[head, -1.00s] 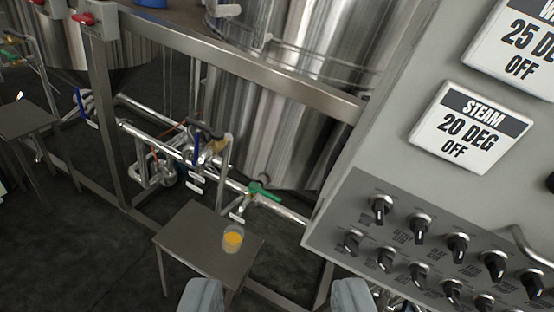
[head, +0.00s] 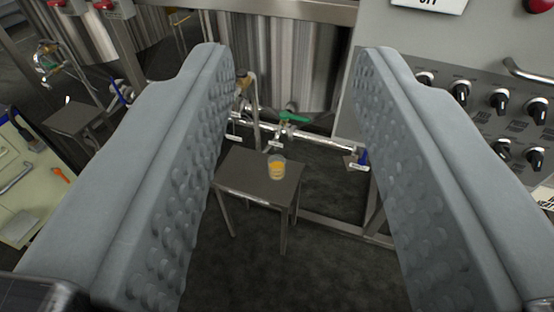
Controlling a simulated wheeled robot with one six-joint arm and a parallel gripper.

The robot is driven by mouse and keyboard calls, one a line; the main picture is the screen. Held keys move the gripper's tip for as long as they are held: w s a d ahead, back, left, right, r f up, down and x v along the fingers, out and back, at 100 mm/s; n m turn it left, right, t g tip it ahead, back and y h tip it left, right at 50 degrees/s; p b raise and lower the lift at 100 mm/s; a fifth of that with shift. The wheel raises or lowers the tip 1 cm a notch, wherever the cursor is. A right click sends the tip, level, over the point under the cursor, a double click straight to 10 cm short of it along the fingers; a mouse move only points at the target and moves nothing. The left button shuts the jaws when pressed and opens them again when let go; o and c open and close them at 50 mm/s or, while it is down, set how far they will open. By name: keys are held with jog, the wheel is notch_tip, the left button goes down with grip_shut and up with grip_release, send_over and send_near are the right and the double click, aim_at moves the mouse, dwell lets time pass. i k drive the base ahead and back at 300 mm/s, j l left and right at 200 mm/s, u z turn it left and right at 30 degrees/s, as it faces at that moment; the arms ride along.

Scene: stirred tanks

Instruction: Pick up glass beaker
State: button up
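The glass beaker (head: 277,167) stands upright on a small dark metal table (head: 240,181), near its right side. It holds orange-yellow liquid. My gripper (head: 294,52) is open wide and empty, its two grey padded fingers reaching up both sides of the view. The beaker shows in the gap between the fingers, but well beyond them and not touched by either. The left finger hides a little of the space at the table's left.
Pipes with a green-handled valve (head: 295,117) run behind the table, below a steel tank (head: 290,65). A grey control panel (head: 425,40) with knobs stands at right. Another small table (head: 72,118) and a pale bench (head: 40,190) are at left. The floor before the table is clear.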

aim_at(276, 163)
jog(key=i+j, duration=0.15)
jog(key=j, duration=0.2)
jog(key=i+j, duration=0.2)
jog(key=j, duration=0.15)
jog(key=i+j, duration=0.15)
jog(key=j, duration=0.2)
jog(key=i+j+z, duration=0.1)
jog(key=i+j, duration=0.25)
jog(key=j, duration=0.35)
jog(key=i+j, duration=0.15)
jog(key=j, duration=0.2)
